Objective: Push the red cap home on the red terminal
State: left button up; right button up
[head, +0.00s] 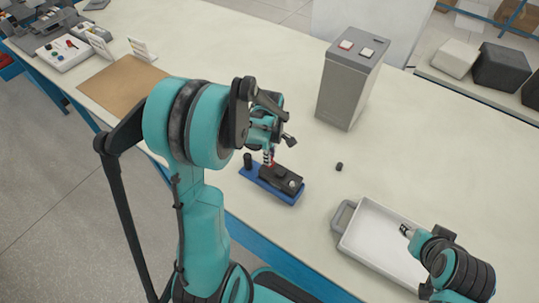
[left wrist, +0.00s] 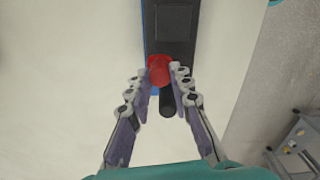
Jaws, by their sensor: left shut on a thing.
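My left gripper (head: 268,157) is shut on the red cap (head: 271,160), at the left end of a black block in a blue holder (head: 265,187). In the left wrist view the red cap (left wrist: 159,70) is between the fingertips (left wrist: 161,80), over the near end of the black block (left wrist: 171,28). The red terminal is not seen apart from the cap, and I cannot tell whether the cap is fully seated. My right gripper (head: 407,230) is over the white tray (head: 347,240); its finger opening is too small to tell.
A black post (head: 248,160) stands at the holder's left end. A small black cap (head: 339,166) lies on the table to the right. A tall grey box (head: 343,95) stands behind. A brown mat (head: 120,87) lies at left. Table between holder and tray is clear.

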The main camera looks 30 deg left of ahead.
pick_arm(q)
jog(key=shift+f, duration=0.1)
jog(key=o, duration=1.4)
jog(key=shift+c, duration=0.2)
jog(key=shift+r+p, duration=2.45)
jog(key=shift+r, duration=1.1)
